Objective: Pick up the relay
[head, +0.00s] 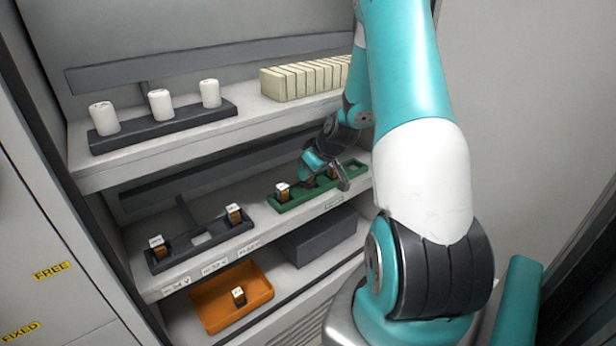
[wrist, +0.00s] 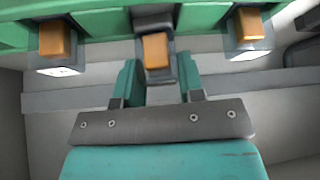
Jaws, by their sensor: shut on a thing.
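My gripper (head: 328,178) reaches in over the green tray (head: 291,206) on the middle shelf. In the wrist view, my gripper (wrist: 157,78) is shut on a relay (wrist: 156,52) with an orange-brown body and dark grey end, between its two teal fingers. The relay is at the tray; I cannot tell whether it is still seated or lifted. A second relay (wrist: 57,42) stands to its left and a third relay (wrist: 248,28) to its right, both in the green tray. The head view shows one relay (head: 282,191) at the tray's left; the arm partly hides the others.
A dark tray (head: 181,256) with two relays and a bare slot is on the same shelf at left. Below are an orange bin (head: 212,318) holding one relay and a dark box (head: 322,238). White bobbins (head: 160,104) and cream blocks (head: 300,82) stand on the upper shelf.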

